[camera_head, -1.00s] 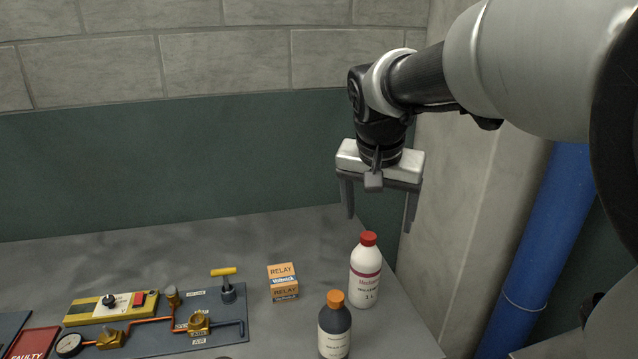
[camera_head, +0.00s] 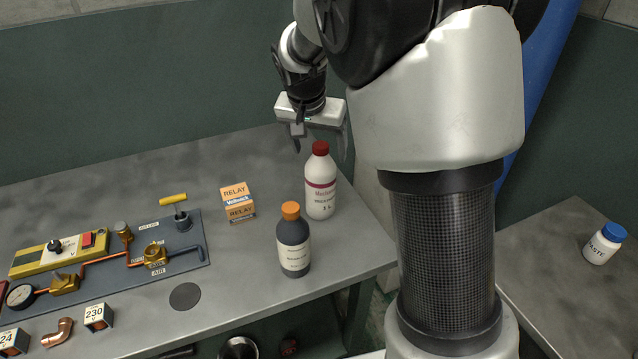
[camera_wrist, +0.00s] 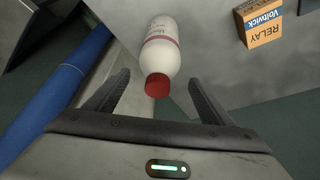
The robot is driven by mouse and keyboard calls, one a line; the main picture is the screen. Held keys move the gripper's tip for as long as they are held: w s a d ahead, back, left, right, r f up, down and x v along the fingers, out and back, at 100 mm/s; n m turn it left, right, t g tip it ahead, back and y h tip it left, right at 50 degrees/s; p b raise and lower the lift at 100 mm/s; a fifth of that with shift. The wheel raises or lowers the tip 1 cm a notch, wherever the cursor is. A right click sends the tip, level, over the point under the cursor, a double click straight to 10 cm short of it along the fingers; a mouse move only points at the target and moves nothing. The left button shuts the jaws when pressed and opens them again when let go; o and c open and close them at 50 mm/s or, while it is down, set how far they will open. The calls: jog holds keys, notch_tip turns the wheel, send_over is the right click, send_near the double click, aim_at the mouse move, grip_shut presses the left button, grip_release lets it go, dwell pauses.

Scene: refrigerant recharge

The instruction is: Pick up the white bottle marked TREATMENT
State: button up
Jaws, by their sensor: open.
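A white bottle with a red cap (camera_head: 320,190) stands upright near the right end of the bench. Its label has a dark red band, and I cannot read the word TREATMENT on it. My gripper (camera_head: 319,152) is open and empty, fingers pointing down, around the height of the cap in the head view. In the wrist view the red cap (camera_wrist: 158,86) shows between the two open fingers (camera_wrist: 158,78), with the bottle body beyond. I cannot tell how far the cap is from the fingers. No other bottle label in view reads TREATMENT.
A dark bottle with an orange cap (camera_head: 293,245) stands close in front of the white bottle. An orange RELAY box (camera_head: 238,203) lies to the left, then a valve panel (camera_head: 190,258). A blue-capped white bottle (camera_head: 603,243), label partly reading "ASTE", stands on another table.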

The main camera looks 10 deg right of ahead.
jog(key=x, duration=0.5)
jog(key=shift+w+d, duration=0.2)
jog(key=shift+d, duration=0.05)
grip_shut()
jog(key=shift+r, duration=0.2)
